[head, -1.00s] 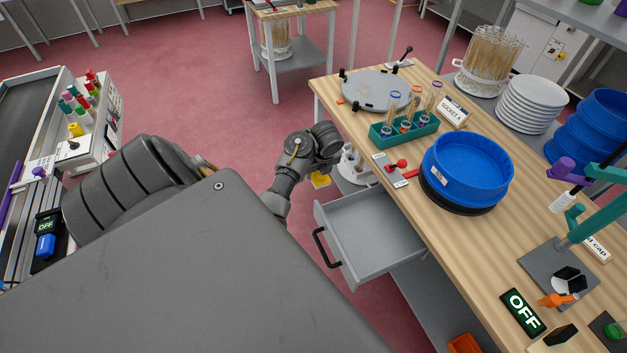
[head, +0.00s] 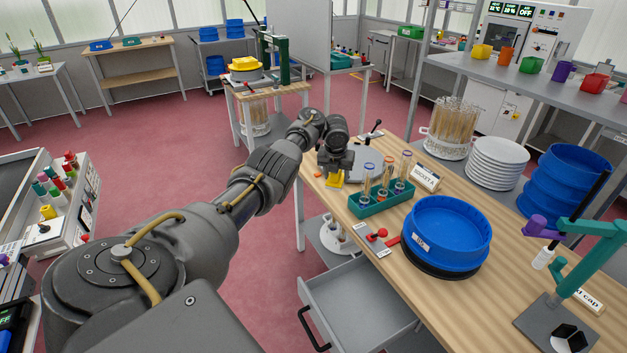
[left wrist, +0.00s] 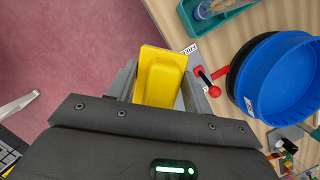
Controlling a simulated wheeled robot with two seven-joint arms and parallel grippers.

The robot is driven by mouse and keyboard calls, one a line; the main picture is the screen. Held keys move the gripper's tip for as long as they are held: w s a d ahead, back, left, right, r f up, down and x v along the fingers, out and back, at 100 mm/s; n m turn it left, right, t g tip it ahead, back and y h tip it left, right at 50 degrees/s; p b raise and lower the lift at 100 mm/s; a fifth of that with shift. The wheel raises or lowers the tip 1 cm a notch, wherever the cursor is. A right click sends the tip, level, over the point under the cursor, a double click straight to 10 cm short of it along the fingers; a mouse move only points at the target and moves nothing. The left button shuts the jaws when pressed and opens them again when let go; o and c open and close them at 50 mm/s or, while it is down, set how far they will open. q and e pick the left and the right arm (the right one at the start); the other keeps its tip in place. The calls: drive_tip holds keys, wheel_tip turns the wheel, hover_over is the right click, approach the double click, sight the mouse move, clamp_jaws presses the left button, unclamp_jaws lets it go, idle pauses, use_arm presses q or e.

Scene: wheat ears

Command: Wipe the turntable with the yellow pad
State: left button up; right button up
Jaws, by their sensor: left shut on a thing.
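The turntable is a grey round disc (head: 366,165) on the far left corner of the wooden table. My left gripper (head: 335,171) is at the near left edge of the disc and partly hides it. It is shut on the yellow pad (head: 333,179), which points downward in the head view. Whether the pad touches the disc cannot be told. In the left wrist view the yellow pad (left wrist: 160,76) sits between the fingers, and the turntable does not show there. My right gripper is not in view.
A teal rack (head: 384,199) with tubes stands just right of the turntable. A blue sieve (head: 446,232) and a red-handled switch (head: 380,235) are nearer on the table (head: 492,267). An open grey drawer (head: 362,305) juts out below the table's left edge.

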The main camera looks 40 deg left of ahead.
use_arm(q)
drive_tip(key=s+d+r+m+g+h, duration=0.1)
drive_tip(key=d+r+m+h, duration=0.1)
drive_tip(key=d+r+m, duration=0.55)
drive_tip(key=d+r+m+h, duration=0.2)
drive_tip(key=d+r+m, duration=0.3)
drive_tip(key=d+m, duration=0.55)
drive_tip(key=s+d+r+m+g, duration=0.1)
drive_tip(key=s+d+r+m, duration=0.15)
drive_tip(key=d, duration=0.65)
drive_tip(key=s+d+r+m+g, duration=0.1)
drive_tip(key=s+d+r+m, duration=0.2)
drive_tip(key=d, duration=0.6)
drive_tip(key=s+d+r+m+g, duration=0.1)
drive_tip(key=d+r+m, duration=0.3)
drive_tip(key=d, duration=0.5)
drive_tip(key=s+d+f+m+g+y, duration=0.1)
drive_tip(key=s+d+f+m, duration=0.2)
drive_tip(key=s+d+m, duration=0.9)
drive_tip(key=s+d+f+y, duration=0.1)
drive_tip(key=s+d+f, duration=0.1)
drive_tip(key=s+f, duration=0.55)
drive_tip(key=s+a+f+m+b, duration=0.2)
drive_tip(key=a+f+b, duration=0.5)
drive_tip(key=a+f, duration=0.4)
drive_tip(key=shift+s+a+f+g+y, duration=0.15)
drive_tip(key=shift+s+a+g+y, duration=0.25)
drive_tip(key=shift+a, duration=0.4)
